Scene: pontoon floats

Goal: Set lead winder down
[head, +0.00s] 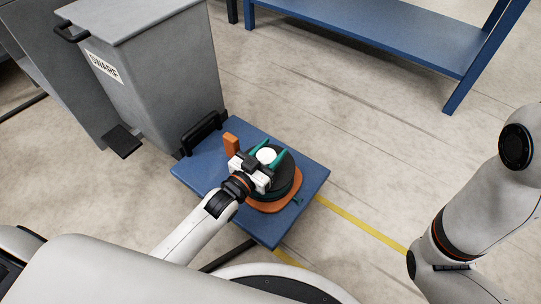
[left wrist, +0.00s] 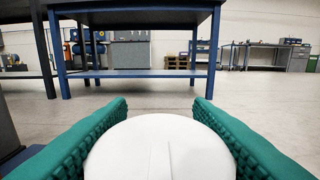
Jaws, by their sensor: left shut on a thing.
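The lead winder (head: 284,183) has a dark round drum, an orange base and a white round top. It is over the small blue table (head: 304,169), at its middle right. I cannot tell whether its base touches the tabletop. My left gripper (head: 267,154) reaches in from the left, with its teal fingers on either side of the white top. In the left wrist view the white top (left wrist: 160,150) fills the space between the ridged fingers. The left gripper is shut on the winder. My right arm shows at the right edge, but its gripper is out of view.
An orange upright block (head: 231,144) is at the table's back left. A grey bin (head: 160,75) with a label stands just behind the table. A blue bench (head: 390,35) stands at the back right. A yellow line (head: 360,225) crosses the open floor right of the table.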

